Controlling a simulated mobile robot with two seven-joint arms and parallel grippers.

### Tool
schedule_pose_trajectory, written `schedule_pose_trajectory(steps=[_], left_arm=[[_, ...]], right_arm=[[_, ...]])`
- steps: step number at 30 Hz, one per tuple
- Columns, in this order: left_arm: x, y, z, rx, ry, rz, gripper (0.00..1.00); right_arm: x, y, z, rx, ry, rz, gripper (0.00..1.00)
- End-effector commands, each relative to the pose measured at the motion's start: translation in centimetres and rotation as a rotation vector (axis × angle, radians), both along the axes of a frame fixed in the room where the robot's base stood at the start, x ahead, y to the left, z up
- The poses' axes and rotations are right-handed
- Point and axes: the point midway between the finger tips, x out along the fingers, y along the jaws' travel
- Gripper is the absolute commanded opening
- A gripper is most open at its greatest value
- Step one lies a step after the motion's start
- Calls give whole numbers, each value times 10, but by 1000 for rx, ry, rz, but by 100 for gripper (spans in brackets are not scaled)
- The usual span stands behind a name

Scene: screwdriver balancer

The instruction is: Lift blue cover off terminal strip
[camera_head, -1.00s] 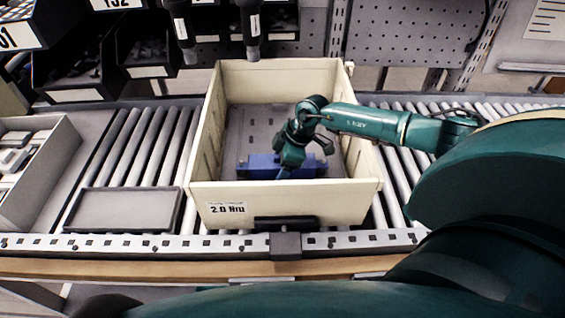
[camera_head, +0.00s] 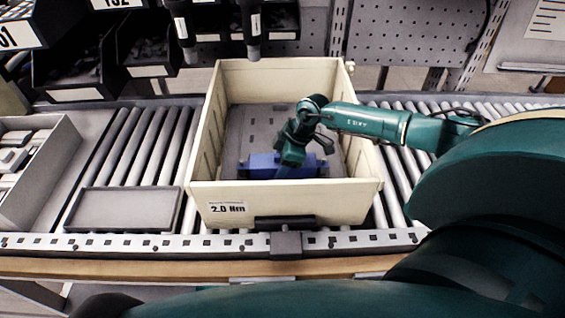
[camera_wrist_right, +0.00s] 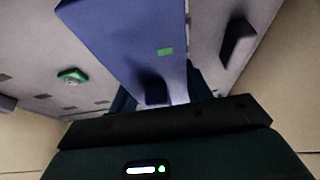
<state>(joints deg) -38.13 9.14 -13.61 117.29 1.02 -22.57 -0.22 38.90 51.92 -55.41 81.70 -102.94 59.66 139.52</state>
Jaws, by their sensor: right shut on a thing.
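The blue cover (camera_head: 262,163) is at the near end of the cream bin's inside in the head view. My right gripper (camera_head: 291,163) reaches down into the bin and is shut on the cover's middle. In the right wrist view the cover (camera_wrist_right: 130,40) is a long blue block with a small green mark, extending away from my gripper (camera_wrist_right: 165,100). The fingertips are mostly hidden there. The terminal strip is not clearly visible beneath the cover. My left gripper is not in view.
The cream bin (camera_head: 230,192), labelled 2.0 Nm, has tall walls around the gripper. It stands on a roller conveyor (camera_head: 130,150). A grey tray (camera_head: 124,209) lies to the left. Two dark tools (camera_head: 250,25) hang above the bin's far side.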

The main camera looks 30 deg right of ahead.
Motion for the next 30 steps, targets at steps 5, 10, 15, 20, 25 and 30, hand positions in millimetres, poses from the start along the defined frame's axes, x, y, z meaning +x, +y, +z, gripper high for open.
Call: schedule_pose_trajectory(steps=[5, 10, 15, 20, 25, 30], left_arm=[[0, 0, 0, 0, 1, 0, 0], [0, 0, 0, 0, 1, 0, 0], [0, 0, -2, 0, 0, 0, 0], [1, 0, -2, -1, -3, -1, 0], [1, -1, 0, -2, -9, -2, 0], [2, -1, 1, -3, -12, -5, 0]], right_arm=[[0, 0, 4, 1, -1, 1, 12], [1, -1, 30, 0, -6, 1, 12], [1, 0, 65, 1, -6, 0, 12], [1, 0, 89, 0, -4, 0, 12], [0, 0, 100, 0, -2, 1, 12], [0, 0, 101, 0, -1, 0, 12]])
